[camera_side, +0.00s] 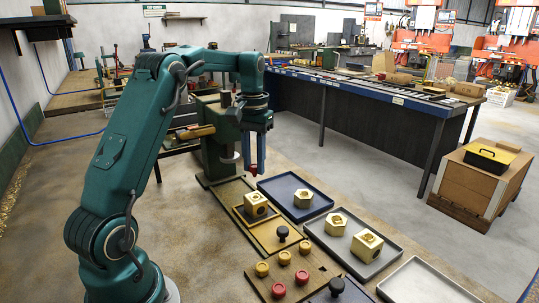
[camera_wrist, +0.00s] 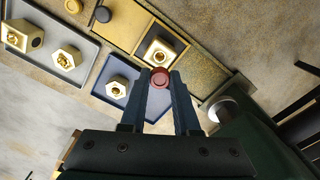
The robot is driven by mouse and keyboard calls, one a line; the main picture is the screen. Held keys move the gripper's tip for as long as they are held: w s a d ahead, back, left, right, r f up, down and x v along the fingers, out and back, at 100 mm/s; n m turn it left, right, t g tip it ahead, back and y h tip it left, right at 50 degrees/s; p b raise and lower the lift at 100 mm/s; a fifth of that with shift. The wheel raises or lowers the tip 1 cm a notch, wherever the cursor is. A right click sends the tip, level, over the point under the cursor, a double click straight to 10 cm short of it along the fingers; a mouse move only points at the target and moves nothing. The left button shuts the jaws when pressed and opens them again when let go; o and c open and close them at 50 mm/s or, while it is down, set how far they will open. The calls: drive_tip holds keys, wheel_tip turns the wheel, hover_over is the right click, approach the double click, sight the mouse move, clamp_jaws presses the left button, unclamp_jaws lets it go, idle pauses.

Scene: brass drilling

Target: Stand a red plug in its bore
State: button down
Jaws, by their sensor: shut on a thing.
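My gripper (camera_side: 254,168) hangs above the work area, fingers pointing down, shut on a red plug. The red plug (camera_wrist: 160,77) sits between the fingertips in the wrist view and shows small in the side view (camera_side: 253,171). In the wrist view the block (camera_wrist: 158,46) shows a round opening on top, just beyond the held plug. The plug looks apart from the block. Other red plugs (camera_side: 302,277) stand on a tan board at the front.
A blue tray (camera_side: 271,188) holds a hexagonal brass piece (camera_side: 303,198). A grey tray (camera_side: 380,271) holds a hexagonal and a square brass piece. Another grey tray (camera_side: 425,284) looks empty. Yellow plugs (camera_side: 284,257) and a black knob (camera_side: 282,233) stand nearby. A green machine (camera_side: 218,150) stands close behind the gripper.

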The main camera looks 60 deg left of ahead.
drive_tip(key=shift+f, duration=2.7)
drive_tip(key=shift+f, duration=0.55)
idle(0.7)
drive_tip(key=shift+c, duration=0.4)
unclamp_jaws()
drive_tip(key=shift+r, duration=3.55)
